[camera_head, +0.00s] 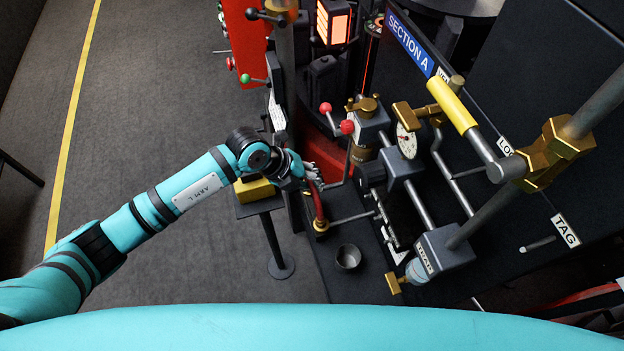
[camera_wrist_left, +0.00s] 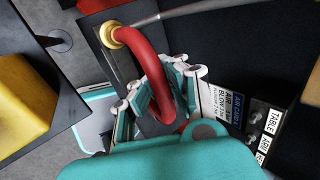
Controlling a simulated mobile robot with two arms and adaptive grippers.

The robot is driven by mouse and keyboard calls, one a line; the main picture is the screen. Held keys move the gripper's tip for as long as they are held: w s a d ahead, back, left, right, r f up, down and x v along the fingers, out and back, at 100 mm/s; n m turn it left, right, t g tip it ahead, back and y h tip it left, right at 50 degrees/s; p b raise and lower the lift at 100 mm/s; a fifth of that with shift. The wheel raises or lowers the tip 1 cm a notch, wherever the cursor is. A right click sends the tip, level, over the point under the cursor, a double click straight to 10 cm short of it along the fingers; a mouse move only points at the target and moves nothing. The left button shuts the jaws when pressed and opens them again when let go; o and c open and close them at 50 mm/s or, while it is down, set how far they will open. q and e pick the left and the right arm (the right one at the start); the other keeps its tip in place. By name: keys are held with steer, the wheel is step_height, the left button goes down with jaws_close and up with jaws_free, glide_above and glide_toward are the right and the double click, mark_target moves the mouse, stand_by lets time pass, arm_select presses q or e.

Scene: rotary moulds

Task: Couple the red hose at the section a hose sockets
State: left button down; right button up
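The red hose (camera_head: 318,203) runs from a brass fitting (camera_head: 321,225) on a dark plate up to my left gripper (camera_head: 310,174). In the left wrist view, the hose (camera_wrist_left: 153,65) arches from the brass fitting (camera_wrist_left: 112,34) and passes between the fingers of my left gripper (camera_wrist_left: 165,92). The fingers lie close on both sides of it, and the gripper looks shut on the hose. The hose's other end is hidden behind the gripper and wrist. I cannot make out a hose socket clearly. My right gripper is not in view.
A blue SECTION A sign (camera_head: 409,45) tops the dark machine, with pipes, a gauge (camera_head: 406,141) and red-knobbed levers (camera_head: 347,127) near my gripper. A yellow block (camera_head: 255,189) sits on a stand beside my wrist. A small cup (camera_head: 348,257) stands on the dark base. The left floor is clear.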

arm_select(q)
steer(key=shift+f, duration=0.3)
steer(key=c, duration=1.4)
jaws_free()
steer(key=shift+o, duration=0.3)
steer(key=v, duration=1.2)
